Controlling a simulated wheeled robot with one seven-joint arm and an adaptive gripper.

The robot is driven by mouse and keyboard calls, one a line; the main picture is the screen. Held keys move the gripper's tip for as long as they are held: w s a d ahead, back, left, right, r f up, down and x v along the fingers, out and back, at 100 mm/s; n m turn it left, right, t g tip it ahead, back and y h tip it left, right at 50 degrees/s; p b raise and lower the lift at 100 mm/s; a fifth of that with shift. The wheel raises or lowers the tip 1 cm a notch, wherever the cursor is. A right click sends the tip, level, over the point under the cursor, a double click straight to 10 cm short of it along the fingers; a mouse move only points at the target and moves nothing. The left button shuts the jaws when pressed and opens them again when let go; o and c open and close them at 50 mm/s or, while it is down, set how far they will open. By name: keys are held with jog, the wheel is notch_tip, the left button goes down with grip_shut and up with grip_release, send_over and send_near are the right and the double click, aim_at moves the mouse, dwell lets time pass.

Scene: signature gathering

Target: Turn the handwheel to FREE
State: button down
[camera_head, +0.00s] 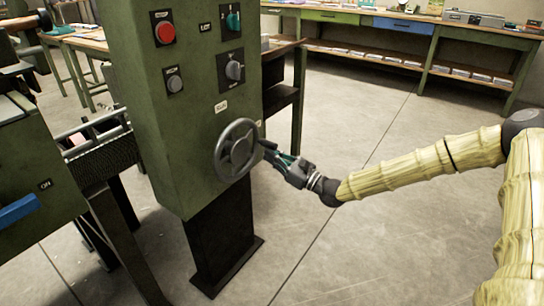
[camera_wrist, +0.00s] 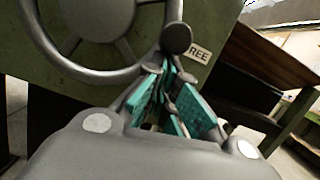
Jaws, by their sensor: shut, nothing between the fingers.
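The grey spoked handwheel (camera_head: 239,149) is mounted low on the front of a green cabinet (camera_head: 190,140). It fills the upper left of the wrist view (camera_wrist: 100,15). A dark round knob (camera_wrist: 176,38) shows at the wheel's right rim. A pale label (camera_wrist: 200,53) reading "REE", its start covered, is just right of the knob. My gripper (camera_head: 269,149) is at the wheel's right edge. In the wrist view its teal-padded fingers (camera_wrist: 172,66) are shut and empty, with tips just below the knob. Whether they touch it I cannot tell.
Above the wheel are a red button (camera_head: 165,33), a grey button (camera_head: 174,82) and two rotary switches (camera_head: 232,67). A small label (camera_head: 221,106) is too small to read. A dark-legged table stands behind the cabinet. The floor (camera_head: 340,90) at right is clear.

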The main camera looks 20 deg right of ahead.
jog(key=shift+r+p, duration=0.35)
jog(key=shift+r, duration=0.2)
